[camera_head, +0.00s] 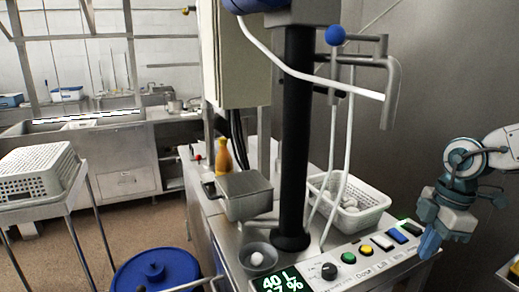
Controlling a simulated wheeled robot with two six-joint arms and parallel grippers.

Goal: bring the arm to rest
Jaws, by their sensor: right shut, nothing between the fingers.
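My right arm comes in from the right edge. My right gripper (430,243) hangs over the right end of the control panel (362,250), its blue fingers pointing down and together, with nothing seen between them. It is right of the white perforated basket (368,216) and apart from it. That basket stands behind the panel, beside the black column, with pale items inside. Whether the fingertips touch the panel edge, I cannot tell. My left gripper is not in view.
White perforated baskets (37,172) sit on a metal stand at the left. A blue round lid (158,274) is at the bottom. A metal box (244,195), an orange bottle (223,157) and a bowl (260,262) holding a white round thing stand left of the column.

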